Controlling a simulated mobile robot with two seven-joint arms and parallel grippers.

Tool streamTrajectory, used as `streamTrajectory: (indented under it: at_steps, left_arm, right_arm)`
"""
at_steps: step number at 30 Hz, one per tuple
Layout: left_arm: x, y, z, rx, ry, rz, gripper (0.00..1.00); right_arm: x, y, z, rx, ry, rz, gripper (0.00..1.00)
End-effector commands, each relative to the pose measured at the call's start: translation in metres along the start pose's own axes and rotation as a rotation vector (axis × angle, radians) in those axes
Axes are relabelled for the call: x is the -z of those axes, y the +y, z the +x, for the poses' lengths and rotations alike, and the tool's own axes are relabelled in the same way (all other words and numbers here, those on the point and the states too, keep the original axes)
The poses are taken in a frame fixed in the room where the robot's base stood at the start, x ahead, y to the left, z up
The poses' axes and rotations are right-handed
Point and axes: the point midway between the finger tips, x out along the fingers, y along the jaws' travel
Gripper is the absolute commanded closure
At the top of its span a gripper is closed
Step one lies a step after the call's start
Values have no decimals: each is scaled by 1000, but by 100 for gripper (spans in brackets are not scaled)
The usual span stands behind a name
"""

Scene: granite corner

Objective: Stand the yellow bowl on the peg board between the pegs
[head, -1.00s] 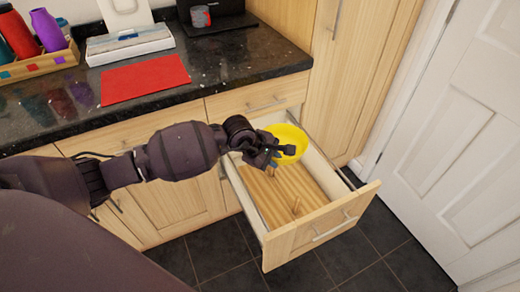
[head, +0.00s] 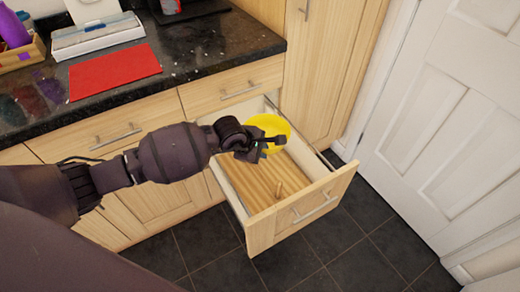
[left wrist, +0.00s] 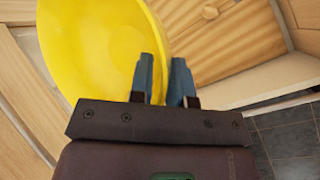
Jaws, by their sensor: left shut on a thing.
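The yellow bowl (head: 275,126) is held over the open drawer, towards its back, and looks tilted. My left gripper (head: 268,147) is shut on its rim. In the left wrist view, the bowl (left wrist: 85,45) fills the upper left, and the fingers (left wrist: 165,80) meet its right edge. The wooden peg board (head: 248,182) lies in the drawer, with an upright peg (head: 278,190) near the front. In the left wrist view, a peg (left wrist: 210,12) shows at the top. Other pegs are hidden behind my gripper and the bowl. My right gripper is not in view.
The drawer (head: 300,209) stands pulled out below the dark granite worktop (head: 205,55). A red mat (head: 113,73) and a wooden rack (head: 22,53) lie on the worktop. A tall cupboard (head: 325,70) and a white door (head: 450,120) stand to the right.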

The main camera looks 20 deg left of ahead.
Motion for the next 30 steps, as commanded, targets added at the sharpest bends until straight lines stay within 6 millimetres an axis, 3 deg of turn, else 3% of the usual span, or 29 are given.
streamTrajectory:
  at_steps: [6,30]
  left_arm:
    - [7,-12,18,6,1,-1,100]
    - [27,-43,70,6,1,-2,100]
  right_arm:
    - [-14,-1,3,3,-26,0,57]
    - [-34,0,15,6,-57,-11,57]
